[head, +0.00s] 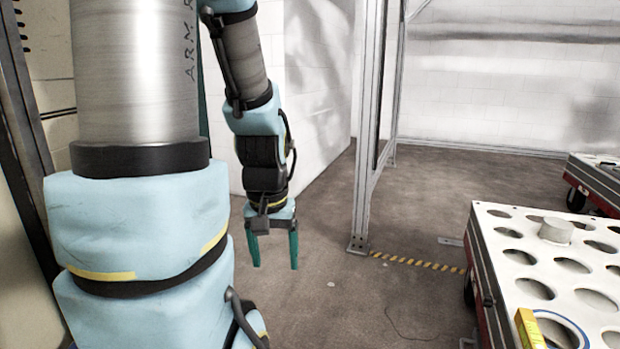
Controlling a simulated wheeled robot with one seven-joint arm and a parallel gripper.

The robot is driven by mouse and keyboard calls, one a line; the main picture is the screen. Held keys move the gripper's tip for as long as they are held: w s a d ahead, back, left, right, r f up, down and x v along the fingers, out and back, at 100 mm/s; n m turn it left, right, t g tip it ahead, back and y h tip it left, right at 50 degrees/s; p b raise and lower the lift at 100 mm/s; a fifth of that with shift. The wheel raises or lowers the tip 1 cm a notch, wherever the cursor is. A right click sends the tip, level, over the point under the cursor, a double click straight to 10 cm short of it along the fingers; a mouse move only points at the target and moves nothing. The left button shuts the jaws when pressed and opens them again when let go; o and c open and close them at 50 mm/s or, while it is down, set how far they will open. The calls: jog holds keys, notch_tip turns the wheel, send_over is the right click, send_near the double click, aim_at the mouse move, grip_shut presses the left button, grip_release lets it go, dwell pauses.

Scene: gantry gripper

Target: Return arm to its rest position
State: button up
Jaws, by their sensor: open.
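My arm, light blue and grey with black bands, fills the left of the head view. Its forearm hangs down in front of the white wall. My gripper (273,257) points straight down over the bare floor. Its two teal fingers are apart, with nothing between them. It is left of the metal post and clear of the white table.
A white table with round holes (484,222) stands at the lower right. A grey cylinder (556,231) and a yellow block (530,330) are on it. A metal post (367,150) stands on the floor (330,290), beside a yellow-black strip (420,263). Another cart (598,172) is at the far right.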

notch_tip(320, 180, up, 29)
jog(key=p, duration=2.7)
jog(key=shift+f, duration=0.2)
